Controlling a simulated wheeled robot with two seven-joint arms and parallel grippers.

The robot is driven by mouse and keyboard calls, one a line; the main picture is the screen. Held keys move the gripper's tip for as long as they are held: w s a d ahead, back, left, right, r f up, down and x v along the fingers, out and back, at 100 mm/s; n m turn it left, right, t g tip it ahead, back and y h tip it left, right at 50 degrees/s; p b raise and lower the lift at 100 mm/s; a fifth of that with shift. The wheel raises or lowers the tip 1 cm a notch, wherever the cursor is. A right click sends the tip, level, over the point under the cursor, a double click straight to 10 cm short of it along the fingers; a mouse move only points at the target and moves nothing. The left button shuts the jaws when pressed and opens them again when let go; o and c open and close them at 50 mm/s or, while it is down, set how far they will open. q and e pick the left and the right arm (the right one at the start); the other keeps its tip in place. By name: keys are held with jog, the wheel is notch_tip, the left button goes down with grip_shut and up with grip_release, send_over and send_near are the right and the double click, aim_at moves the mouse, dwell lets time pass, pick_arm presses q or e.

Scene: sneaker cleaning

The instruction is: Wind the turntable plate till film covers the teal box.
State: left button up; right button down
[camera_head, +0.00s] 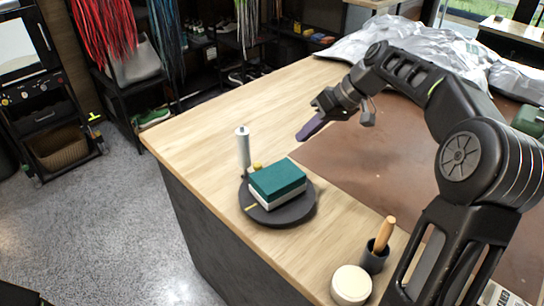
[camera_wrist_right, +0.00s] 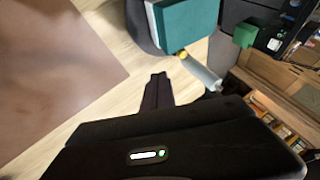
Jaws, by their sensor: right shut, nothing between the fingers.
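In the head view a teal box (camera_head: 277,180) with a white lower part sits on a dark round turntable plate (camera_head: 304,208) on the wooden table. A small yellow knob (camera_head: 257,167) shows behind the box. A white film roll (camera_head: 243,148) stands upright beside the plate's back left edge. I cannot see film on the box. My right gripper (camera_head: 303,134) is shut and empty above the table, behind and right of the box. In the right wrist view its fingers (camera_wrist_right: 158,84) are together, with the teal box (camera_wrist_right: 186,22) and the roll (camera_wrist_right: 201,71) beyond them. My left gripper is not in view.
A dark cup with a wooden-handled tool (camera_head: 383,236) and a round cream-coloured item (camera_head: 351,285) stand at the front right. A brown mat (camera_head: 370,150) covers the table's right part. Crumpled silver sheeting (camera_head: 420,45) lies at the back. Bare wood surrounds the plate.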

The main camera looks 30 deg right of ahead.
aim_at(258, 166)
jog(key=p+x, duration=0.1)
jog(key=x, duration=0.7)
jog(key=a+p, duration=0.1)
jog(key=a, duration=0.2)
jog(key=shift+s+a+f, duration=0.1)
jog(key=shift+a+f, duration=0.05)
jog(key=shift+f, duration=0.05)
jog(key=shift+a+f, duration=0.15)
jog(key=shift+a, duration=0.25)
jog(key=shift+a+n, duration=0.2)
jog(key=shift+n, duration=0.1)
jog(key=shift+w+a+n+g+y, duration=0.25)
jog(key=shift+a+n+g+y, duration=0.25)
jog(key=shift+a+n+g, duration=0.55)
jog(key=shift+s+a+n+b, duration=0.1)
jog(key=shift+a+n+b, duration=0.15)
jog(key=shift+a+b, duration=0.1)
jog(key=shift+a+n+g, duration=0.25)
jog(key=shift+a+n, duration=0.05)
jog(key=shift+n, duration=0.2)
jog(key=shift+s+a+n+g, duration=0.25)
jog(key=shift+a+n+g, duration=0.35)
jog(key=shift+n, duration=0.4)
jog(key=shift+s+a+n+g+p, duration=0.25)
jog(key=shift+a+n+g+p, duration=0.25)
jog(key=shift+n, duration=0.3)
jog(key=shift+s+a+n+g+p, duration=0.25)
jog(key=shift+a+n+g+p, duration=0.2)
jog(key=shift+n, duration=0.35)
